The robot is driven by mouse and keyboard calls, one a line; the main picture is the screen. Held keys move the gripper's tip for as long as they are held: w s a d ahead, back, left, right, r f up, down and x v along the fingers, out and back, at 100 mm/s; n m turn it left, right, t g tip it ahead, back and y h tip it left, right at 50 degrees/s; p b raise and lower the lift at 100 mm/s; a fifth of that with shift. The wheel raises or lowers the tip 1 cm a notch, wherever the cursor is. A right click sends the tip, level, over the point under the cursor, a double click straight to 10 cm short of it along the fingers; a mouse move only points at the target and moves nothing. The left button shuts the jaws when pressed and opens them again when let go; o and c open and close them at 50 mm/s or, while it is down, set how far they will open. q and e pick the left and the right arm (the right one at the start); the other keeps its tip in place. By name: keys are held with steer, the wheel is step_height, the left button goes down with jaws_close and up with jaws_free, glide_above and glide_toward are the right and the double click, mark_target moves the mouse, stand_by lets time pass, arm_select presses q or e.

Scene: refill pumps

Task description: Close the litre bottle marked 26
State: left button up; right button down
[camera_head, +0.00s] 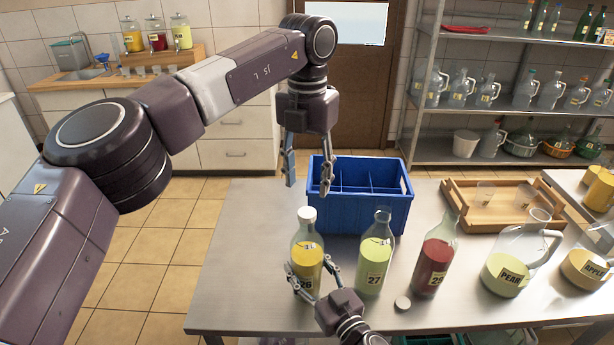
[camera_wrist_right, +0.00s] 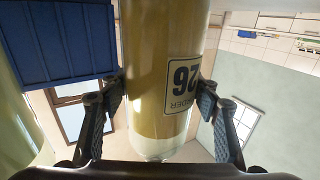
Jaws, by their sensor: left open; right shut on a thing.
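The litre bottle marked 26 (camera_head: 308,250) stands upright near the table's front left, holding yellow liquid. A white cap (camera_head: 307,213) sits on its mouth; how tightly it is seated cannot be told. My right gripper (camera_head: 309,268) is shut on the bottle's body from the front. In the right wrist view the bottle (camera_wrist_right: 165,60) fills the middle, its label upside down, between the fingers of my right gripper (camera_wrist_right: 160,98). My left gripper (camera_head: 308,187) is open and empty, pointing down above the cap, apart from it.
Bottle 27 (camera_head: 376,255) stands just right, then a red-filled bottle (camera_head: 434,262) and a pear jug (camera_head: 510,265). A loose round cap (camera_head: 402,303) lies on the table (camera_head: 240,270). A blue crate (camera_head: 385,212) stands behind, a wooden tray (camera_head: 455,205) at back right. The table's left is clear.

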mark_target(307, 212)
arm_select(q)
steer(key=shift+r+n, duration=0.2)
steer(key=shift+n, duration=0.2)
steer(key=shift+f, duration=4.05)
steer(key=shift+c, duration=0.7)
jaws_close()
steer(key=shift+o, duration=1)
jaws_free()
steer(key=shift+r, duration=0.1)
